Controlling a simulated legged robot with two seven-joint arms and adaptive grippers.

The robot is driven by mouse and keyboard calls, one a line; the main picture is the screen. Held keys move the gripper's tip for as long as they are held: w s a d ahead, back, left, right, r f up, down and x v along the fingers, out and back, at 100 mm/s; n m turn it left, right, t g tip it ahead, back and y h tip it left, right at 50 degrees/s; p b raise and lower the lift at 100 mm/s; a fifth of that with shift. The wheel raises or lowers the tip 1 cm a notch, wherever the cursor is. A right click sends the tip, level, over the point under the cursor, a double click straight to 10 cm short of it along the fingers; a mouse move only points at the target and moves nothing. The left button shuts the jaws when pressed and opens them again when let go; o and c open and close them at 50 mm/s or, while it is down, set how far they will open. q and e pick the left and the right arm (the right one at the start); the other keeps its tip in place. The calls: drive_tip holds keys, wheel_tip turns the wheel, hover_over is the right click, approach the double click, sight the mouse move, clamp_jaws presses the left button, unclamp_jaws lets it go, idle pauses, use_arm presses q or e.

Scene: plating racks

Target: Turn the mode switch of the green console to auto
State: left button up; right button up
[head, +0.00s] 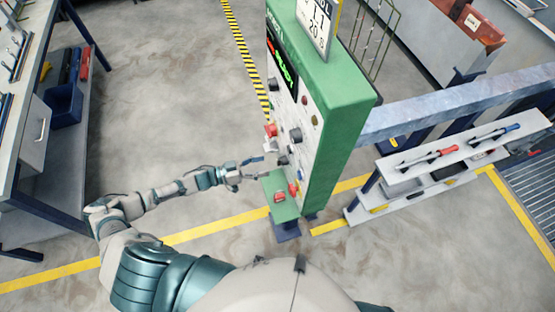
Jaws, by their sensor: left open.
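The green console (345,88) stands upright right of the middle, its pale front panel turned to the left. The panel carries a dark display with green characters (283,66), a red knob (270,130) and several dark knobs, one of them a black knob (295,135) at mid height. Which one is the mode switch, and its setting, is too small to tell. My left gripper (262,168) is open and empty, close in front of the lower panel, near a dark knob (282,160). I cannot tell whether it touches. My right gripper is not in view.
A small green ledge (280,197) with red buttons juts out below the panel. A grey rail (450,108) runs right from the console, above a white shelf (400,178) with tools. A workbench (40,100) stands at the left. The floor between is clear.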

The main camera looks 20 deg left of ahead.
sight(278, 162)
use_arm(q)
drive_tip(key=x, duration=0.6)
drive_tip(key=shift+d+p, duration=0.2)
drive_tip(key=shift+p, duration=0.15)
drive_tip(key=shift+a, duration=0.1)
drive_tip(key=shift+c, duration=0.8)
drive_tip(key=shift+r, duration=0.1)
drive_tip(key=c, duration=1)
